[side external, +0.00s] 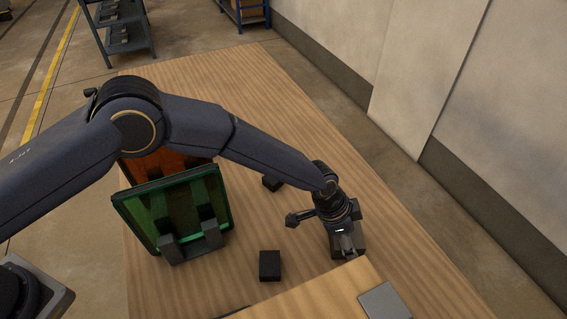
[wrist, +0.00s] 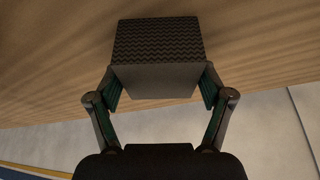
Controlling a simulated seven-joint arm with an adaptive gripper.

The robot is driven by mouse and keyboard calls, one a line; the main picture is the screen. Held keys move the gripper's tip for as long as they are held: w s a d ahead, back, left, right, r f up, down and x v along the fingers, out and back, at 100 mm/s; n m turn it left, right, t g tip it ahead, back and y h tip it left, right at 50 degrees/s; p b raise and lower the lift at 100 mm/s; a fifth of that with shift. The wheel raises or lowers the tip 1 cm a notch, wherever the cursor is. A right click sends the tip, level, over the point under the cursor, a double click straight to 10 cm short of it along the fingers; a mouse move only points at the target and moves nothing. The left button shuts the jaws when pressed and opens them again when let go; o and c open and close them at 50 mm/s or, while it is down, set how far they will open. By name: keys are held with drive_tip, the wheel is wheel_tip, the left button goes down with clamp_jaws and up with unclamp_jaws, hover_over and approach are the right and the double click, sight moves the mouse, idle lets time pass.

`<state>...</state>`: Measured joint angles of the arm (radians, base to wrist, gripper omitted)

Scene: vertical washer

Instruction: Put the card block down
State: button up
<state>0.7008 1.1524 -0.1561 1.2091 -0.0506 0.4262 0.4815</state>
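The card block (wrist: 157,42) is a dark block with a zigzag-patterned face and a plain grey face. In the wrist view it sits between the two fingers of my gripper (wrist: 160,86), which press on its sides. In the side external view my gripper (side external: 347,243) points down over the right part of the wooden table, and it and the wrist hide most of the block. I cannot tell whether the block touches the tabletop.
A black block (side external: 270,265) lies left of my gripper, and another dark block (side external: 272,183) lies farther back. A green-framed panel (side external: 150,207) stands at left before an orange panel (side external: 160,168). A wooden box (side external: 310,295) with a grey plate (side external: 385,301) is in front. Back table (side external: 230,75) is clear.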

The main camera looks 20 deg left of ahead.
drive_tip(key=shift+o, duration=1.1)
drive_tip(key=shift+r, duration=0.25)
drive_tip(key=v, duration=1.2)
drive_tip(key=s+a+r+n+t+y, duration=0.1)
drive_tip(key=a+r+n, duration=0.2)
drive_tip(key=a+r, duration=0.8)
drive_tip(key=s+a+r+n+t+y, duration=0.1)
drive_tip(key=a+r+n+t, duration=0.15)
drive_tip(key=a+r, duration=0.85)
drive_tip(key=s+a+f+n+y, duration=0.1)
drive_tip(key=s+a+n, duration=0.7)
drive_tip(key=s+a, duration=0.9)
drive_tip(key=shift+a+f+y, duration=0.25)
drive_tip(key=shift+a+y, duration=0.35)
drive_tip(key=shift+a, duration=0.55)
